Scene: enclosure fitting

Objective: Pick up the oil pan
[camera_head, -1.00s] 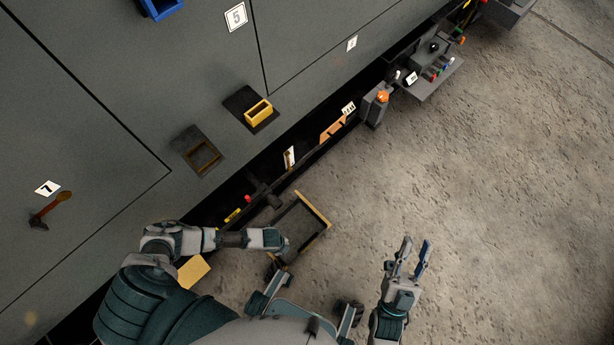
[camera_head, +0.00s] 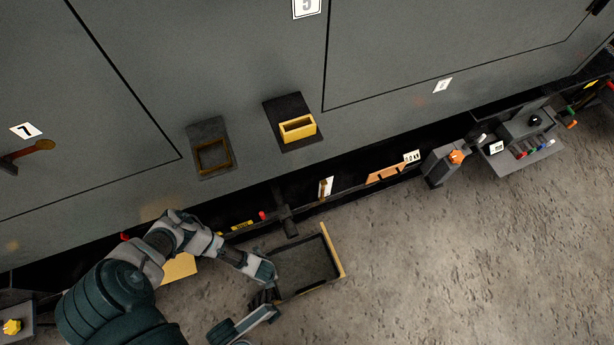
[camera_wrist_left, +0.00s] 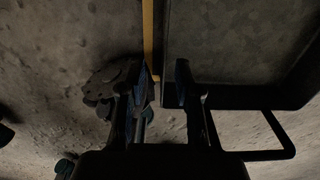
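The oil pan (camera_head: 322,291) is a dark, shallow rectangular tray with a yellow edge, lying on the concrete floor beside the large grey enclosure. My left gripper (camera_wrist_left: 167,75) is at the near left side of the pan. In the left wrist view its two fingers are apart, and the pan's rim (camera_wrist_left: 165,45) with a yellow strip lies just beyond the gap between them. I cannot tell whether the fingers touch the rim. A dark loop like a handle (camera_wrist_left: 284,153) sticks out at the pan's lower right there.
The grey enclosure (camera_head: 240,80) rises behind the pan, with a dark gap along its foot. A yellow block (camera_head: 179,268) is left of the pan. An orange-topped post (camera_head: 440,165) and a control console (camera_head: 530,148) stand at right. Floor (camera_head: 450,270) right of the pan is clear.

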